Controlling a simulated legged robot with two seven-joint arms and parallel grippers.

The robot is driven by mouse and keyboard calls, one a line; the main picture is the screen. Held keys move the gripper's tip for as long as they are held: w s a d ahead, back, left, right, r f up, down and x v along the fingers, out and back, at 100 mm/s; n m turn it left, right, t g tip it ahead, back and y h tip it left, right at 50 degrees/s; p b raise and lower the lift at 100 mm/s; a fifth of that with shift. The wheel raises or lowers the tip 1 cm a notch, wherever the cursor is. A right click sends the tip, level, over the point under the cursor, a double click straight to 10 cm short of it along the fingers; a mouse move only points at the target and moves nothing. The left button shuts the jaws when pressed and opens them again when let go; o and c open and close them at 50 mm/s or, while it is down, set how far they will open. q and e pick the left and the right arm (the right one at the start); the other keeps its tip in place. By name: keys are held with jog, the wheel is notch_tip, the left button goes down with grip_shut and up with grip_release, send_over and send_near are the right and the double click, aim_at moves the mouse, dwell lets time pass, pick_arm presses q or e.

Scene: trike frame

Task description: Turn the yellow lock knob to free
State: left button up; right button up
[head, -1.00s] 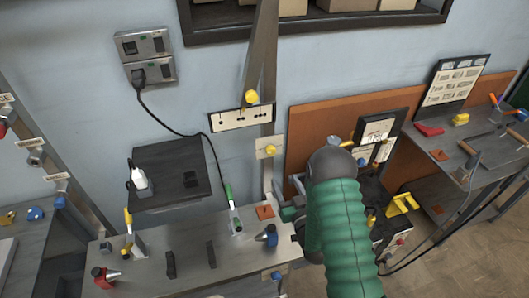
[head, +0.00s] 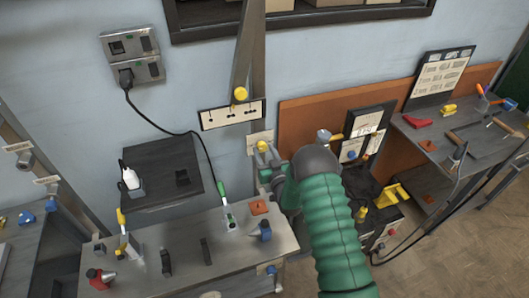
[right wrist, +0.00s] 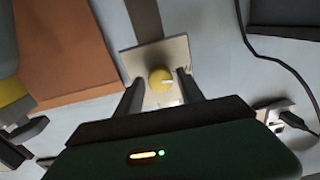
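The yellow lock knob (head: 262,145) sits on a small pale plate (head: 252,139) on the upright metal post in the head view. My left gripper is not in view.
Above, another yellow knob (head: 240,94) sits by a slotted white plate (head: 231,114). Below is a metal bench (head: 185,250) with several clamps, including a green-handled one (head: 227,205). An orange board (head: 300,120) stands right of the post. A black cable hangs on the left.

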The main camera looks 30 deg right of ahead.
grip_shut()
jog(key=shift+f+n+b, duration=0.2)
jog(key=shift+n+b, duration=0.75)
jog(key=shift+n, duration=0.05)
jog(key=shift+r+n, duration=0.15)
jog(key=shift+n, duration=0.15)
jog(key=shift+o, duration=1.7)
grip_release()
jog(key=shift+s, duration=0.15)
